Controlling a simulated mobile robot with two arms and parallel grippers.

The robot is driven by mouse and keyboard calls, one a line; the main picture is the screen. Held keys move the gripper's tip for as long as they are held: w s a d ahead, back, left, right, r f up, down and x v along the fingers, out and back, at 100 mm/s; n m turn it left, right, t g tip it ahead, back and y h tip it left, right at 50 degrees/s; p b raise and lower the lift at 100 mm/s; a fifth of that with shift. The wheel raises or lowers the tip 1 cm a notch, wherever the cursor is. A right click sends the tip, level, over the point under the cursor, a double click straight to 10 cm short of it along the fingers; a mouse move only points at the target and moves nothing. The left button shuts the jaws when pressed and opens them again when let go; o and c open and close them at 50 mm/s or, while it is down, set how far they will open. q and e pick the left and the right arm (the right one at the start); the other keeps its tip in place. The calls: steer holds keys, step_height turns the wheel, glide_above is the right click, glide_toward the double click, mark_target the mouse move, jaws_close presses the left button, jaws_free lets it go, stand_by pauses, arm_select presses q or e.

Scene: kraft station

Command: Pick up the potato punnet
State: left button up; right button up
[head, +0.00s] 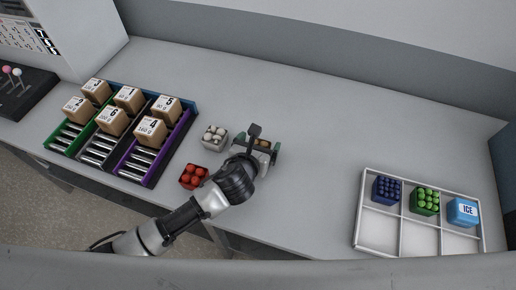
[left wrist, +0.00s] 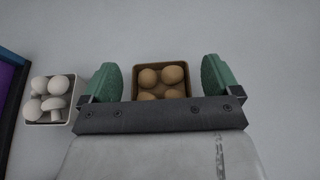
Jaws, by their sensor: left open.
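The potato punnet (left wrist: 161,68) is a small brown box holding several round tan potatoes. In the left wrist view it sits between the two green fingers of my left gripper (left wrist: 162,82), with a gap on each side. The gripper is open and its near bar hides the punnet's lower edge. In the head view the left gripper (head: 262,149) is over the punnet (head: 264,143), which is mostly hidden behind it. My right gripper is not in view.
A mushroom punnet (head: 214,137) stands close on the left, and a red punnet (head: 193,176) is nearer the front edge. Numbered boxes stand on a roller rack (head: 147,170) at left. A white divided tray (head: 401,240) holds blue, green and ICE items. The counter between is clear.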

arm_select(q)
steer(key=shift+w+d+f, duration=0.15)
steer(key=shift+w+f, duration=0.05)
steer(key=shift+w, duration=0.2)
steer(key=shift+c, duration=0.3)
steer(key=c, duration=1)
